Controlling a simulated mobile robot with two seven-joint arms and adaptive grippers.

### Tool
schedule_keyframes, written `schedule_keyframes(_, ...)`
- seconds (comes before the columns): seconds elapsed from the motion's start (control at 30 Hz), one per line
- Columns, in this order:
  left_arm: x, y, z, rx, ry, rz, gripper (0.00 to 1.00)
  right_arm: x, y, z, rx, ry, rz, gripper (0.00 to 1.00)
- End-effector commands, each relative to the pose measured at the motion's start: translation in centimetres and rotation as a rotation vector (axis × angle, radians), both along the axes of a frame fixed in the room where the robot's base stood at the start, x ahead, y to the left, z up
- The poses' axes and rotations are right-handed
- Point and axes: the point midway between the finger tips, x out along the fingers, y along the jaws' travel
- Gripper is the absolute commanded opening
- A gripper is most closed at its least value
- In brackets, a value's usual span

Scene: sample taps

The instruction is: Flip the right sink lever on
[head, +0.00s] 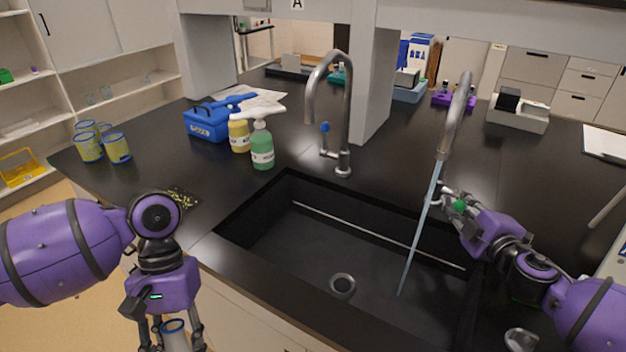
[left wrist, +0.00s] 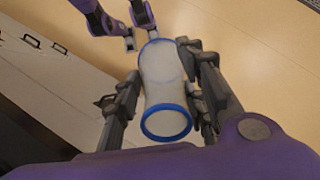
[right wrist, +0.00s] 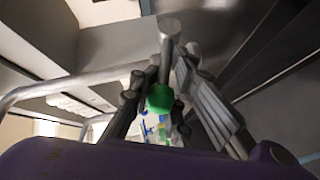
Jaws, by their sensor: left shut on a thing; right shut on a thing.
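The right tap (head: 457,115) is a grey gooseneck at the sink's back right, and a stream of water (head: 418,240) runs from it into the black sink (head: 330,250). Its lever has a green knob (head: 459,205), which also shows between the fingers in the right wrist view (right wrist: 160,98). My right gripper (head: 446,198) is at this lever, shut on it. My left gripper (left wrist: 165,80) is shut on a clear cup with a blue rim (left wrist: 166,122), held low in front of the counter. The cup is partly visible in the head view (head: 174,334).
The left tap (head: 345,110) with a blue-knobbed lever (head: 324,128) stands at the back of the sink, with no water showing. Soap bottles (head: 261,148), a blue box (head: 208,122) and several cups (head: 117,148) stand on the left counter. A grey pillar (head: 374,85) rises behind.

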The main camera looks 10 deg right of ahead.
Motion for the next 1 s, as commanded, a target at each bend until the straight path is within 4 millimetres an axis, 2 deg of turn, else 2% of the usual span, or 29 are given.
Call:
schedule_keyframes(0.03,0.0,0.0,-0.1,0.000,0.001,0.000,0.16,-0.2,-0.2,-0.5,-0.004,0.008,-0.005,0.00)
schedule_keyframes(0.27,0.0,0.0,0.0,0.000,0.000,0.000,0.16,-0.2,-0.2,-0.6,-0.004,0.010,-0.004,0.00)
schedule_keyframes(0.3,0.0,0.0,0.0,0.000,0.000,0.000,0.16,-0.2,-0.2,-0.6,-0.004,0.010,-0.004,0.16)
schedule_keyframes(0.43,0.0,0.0,0.0,0.000,0.000,0.000,0.16,-0.2,-0.2,-0.5,-0.002,0.009,-0.004,0.33)
schedule_keyframes(0.77,0.0,0.0,0.0,0.000,0.000,0.000,0.16,-0.2,-0.1,-0.2,-0.001,0.005,-0.001,0.34)
schedule_keyframes(0.87,0.0,0.0,0.0,0.000,0.000,0.000,0.16,-0.8,0.0,-0.2,0.001,0.005,0.000,0.34)
schedule_keyframes(1.0,0.0,0.0,0.0,0.000,0.000,0.000,0.16,-2.8,0.1,0.0,0.001,0.007,-0.002,0.34)
